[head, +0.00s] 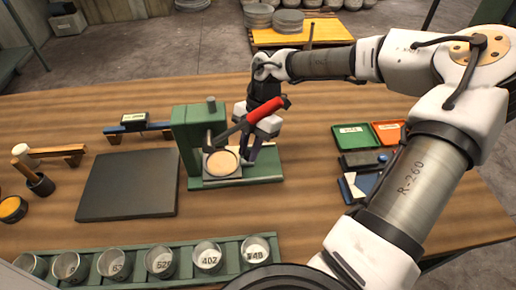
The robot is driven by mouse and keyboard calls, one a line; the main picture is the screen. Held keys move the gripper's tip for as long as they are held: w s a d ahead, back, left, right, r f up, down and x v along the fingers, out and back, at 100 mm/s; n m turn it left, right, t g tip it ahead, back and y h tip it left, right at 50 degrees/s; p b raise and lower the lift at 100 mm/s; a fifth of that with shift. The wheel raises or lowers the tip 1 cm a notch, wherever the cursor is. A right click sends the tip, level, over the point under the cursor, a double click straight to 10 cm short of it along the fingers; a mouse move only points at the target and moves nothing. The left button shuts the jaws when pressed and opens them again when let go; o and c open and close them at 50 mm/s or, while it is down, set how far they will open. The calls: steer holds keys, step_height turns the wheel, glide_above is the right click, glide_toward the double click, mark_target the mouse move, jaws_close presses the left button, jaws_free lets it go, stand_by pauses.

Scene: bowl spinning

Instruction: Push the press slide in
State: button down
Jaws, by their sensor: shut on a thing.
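The green press (187,138) stands on the wooden table in the middle, with a black lever arm and a red handle (264,112) reaching up to the right. The press slide (237,173) is a small dark square plate at the front of the press base. A round tan disc (221,163) lies on it. My gripper (250,158) points down at the right side of the slide, behind the red handle, and is shut on the slide's edge. The fingertips are partly hidden by the lever and slide.
A green rack (90,268) with several numbered metal cups runs along the front. A dark flat mat (130,184) lies left of the press. A green tray (352,137) and an orange tray (388,132) lie to the right, with dark boxes (364,160) nearby.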

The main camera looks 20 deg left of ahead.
steer(key=c, duration=1.3)
jaws_free()
steer(key=shift+a, duration=0.3)
steer(key=shift+o, duration=0.2)
steer(key=shift+d, duration=0.1)
steer(key=shift+w+r, duration=0.1)
steer(key=shift+r, duration=0.15)
steer(key=b+v, duration=0.2)
steer(key=v, duration=1.1)
steer(key=shift+r+b, duration=0.15)
steer(key=shift+b, duration=0.15)
steer(key=shift+d, duration=0.15)
